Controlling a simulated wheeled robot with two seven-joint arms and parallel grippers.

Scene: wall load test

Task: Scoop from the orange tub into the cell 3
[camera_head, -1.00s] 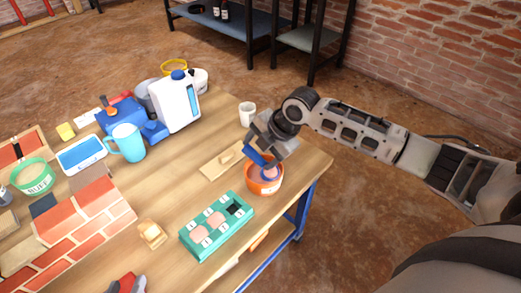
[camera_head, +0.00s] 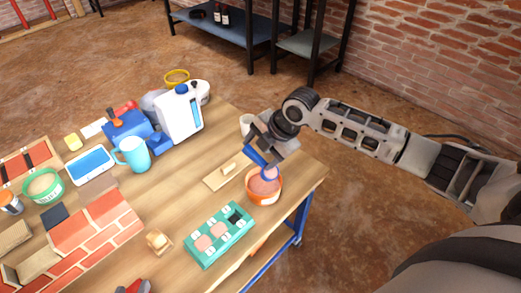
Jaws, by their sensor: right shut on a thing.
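The orange tub (camera_head: 264,196) stands near the table's right edge with pinkish material inside. My right gripper (camera_head: 264,147) is shut on a blue scoop (camera_head: 255,158), above and behind the tub. The scoop's lower end is at the tub's mouth; whether it carries material is too small to tell. The green tray (camera_head: 206,260) with several labelled cells lies left of and in front of the tub. Some cells hold pinkish material and one at the far right end looks dark. I cannot read the numbers, so cell 3 cannot be singled out. My left gripper is not in view.
A wooden float (camera_head: 227,172) lies left of the tub, with a white cup (camera_head: 246,124) behind. A blue mug (camera_head: 133,154), white jug (camera_head: 180,114) and green tub (camera_head: 44,186) stand further left. A small wooden block (camera_head: 158,241) sits left of the tray.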

